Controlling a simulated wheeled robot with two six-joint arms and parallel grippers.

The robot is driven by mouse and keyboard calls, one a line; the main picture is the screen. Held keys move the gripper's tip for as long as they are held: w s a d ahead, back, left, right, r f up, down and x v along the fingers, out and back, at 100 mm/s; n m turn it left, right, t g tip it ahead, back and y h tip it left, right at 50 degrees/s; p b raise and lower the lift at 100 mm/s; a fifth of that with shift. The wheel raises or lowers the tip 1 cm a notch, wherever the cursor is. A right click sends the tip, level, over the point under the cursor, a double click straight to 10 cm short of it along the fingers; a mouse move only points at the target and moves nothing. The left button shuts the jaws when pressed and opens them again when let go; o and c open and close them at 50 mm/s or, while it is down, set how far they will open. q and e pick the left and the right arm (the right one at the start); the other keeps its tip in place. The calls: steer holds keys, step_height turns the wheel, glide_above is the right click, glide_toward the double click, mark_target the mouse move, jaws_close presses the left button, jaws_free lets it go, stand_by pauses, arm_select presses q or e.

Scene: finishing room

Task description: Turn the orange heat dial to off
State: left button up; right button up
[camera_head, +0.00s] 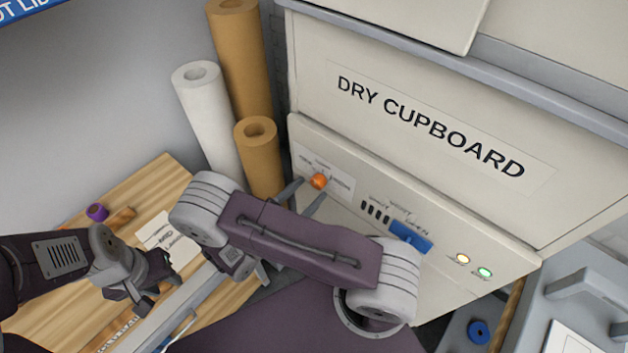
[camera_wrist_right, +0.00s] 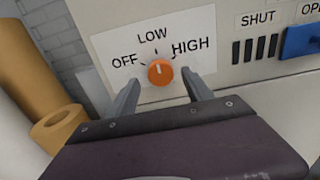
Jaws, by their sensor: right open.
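The orange heat dial (camera_head: 318,180) sits on the cream front panel of the dry cupboard. In the right wrist view the dial (camera_wrist_right: 160,72) has a label with OFF to its left, LOW above and HIGH to its right. Its pointer is too small to read surely. My right gripper (camera_head: 311,189) is open, with its fingers below and to either side of the dial; in the wrist view its fingertips (camera_wrist_right: 161,77) flank the dial with gaps showing. My left gripper (camera_head: 158,290) hangs over the wooden bench at the left; its jaw opening is unclear.
A blue slider (camera_head: 410,237) beside the SHUT and OPEN labels lies right of the dial. Paper rolls (camera_head: 205,115) stand left of the cupboard. The bench (camera_head: 60,270) holds papers and small items.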

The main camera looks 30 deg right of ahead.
mark_target(319, 182)
steer(key=shift+w+d+r, duration=0.1)
steer(key=shift+d, duration=0.45)
steer(key=shift+w+d+r, duration=0.1)
steer(key=shift+d, duration=0.45)
steer(key=shift+w+d+f+p, duration=0.1)
steer(key=shift+w+d+p, duration=0.1)
steer(key=shift+p, duration=0.1)
steer(key=shift+w+f, duration=0.1)
steer(key=shift+w, duration=0.05)
jaws_close()
arm_select(q)
steer(key=shift+s+r, duration=0.1)
steer(key=shift+r, duration=0.5)
arm_select(e)
steer(key=n+p, duration=0.1)
steer(key=n, duration=0.4)
steer(key=shift+n, duration=0.3)
arm_select(q)
step_height(319, 182, up, 2)
steer(key=shift+p, duration=0.45)
arm_select(e)
steer(key=n, duration=0.6)
